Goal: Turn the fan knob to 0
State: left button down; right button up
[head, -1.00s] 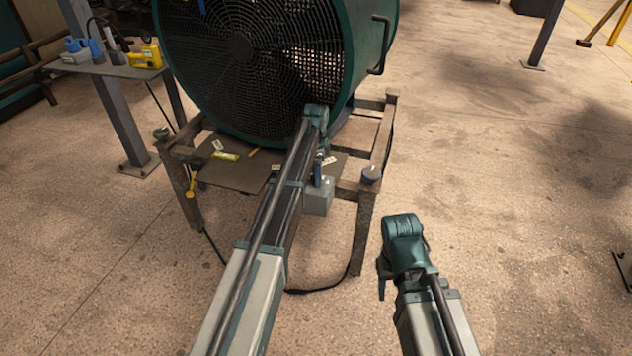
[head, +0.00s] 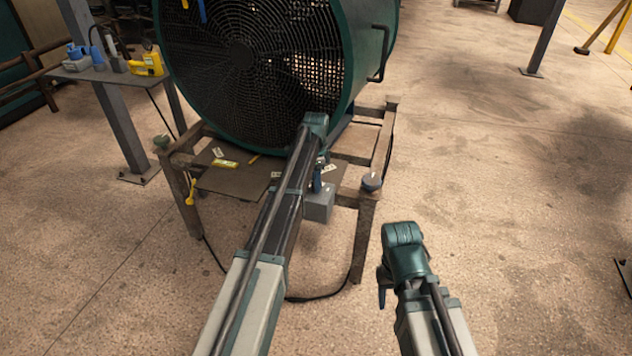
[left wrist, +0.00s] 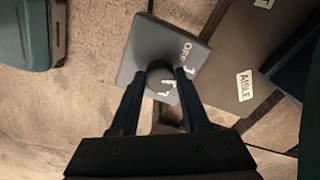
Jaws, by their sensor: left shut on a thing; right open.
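The big dark green drum fan (head: 250,60) stands on a wooden frame in the head view. The grey control box (head: 319,206) hangs at the frame's front edge. In the left wrist view the box (left wrist: 143,42) shows "OFF" and a numeral on its face, and the dark round knob (left wrist: 160,76) lies between my fingertips. My left gripper (left wrist: 160,78) is shut on the knob; its blue finger also shows at the box in the head view (head: 317,180). The knob's pointer setting cannot be read. My right gripper (head: 382,288) hangs apart over the floor, only partly visible.
A black cable (head: 310,298) lies on the floor below. A side table (head: 108,72) with tools stands at the left. The floor right of the frame is open.

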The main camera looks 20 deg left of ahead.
pick_arm(q)
jog(key=n, duration=0.4)
jog(key=shift+n, duration=1.8)
jog(key=shift+c, duration=1.8)
grip_release()
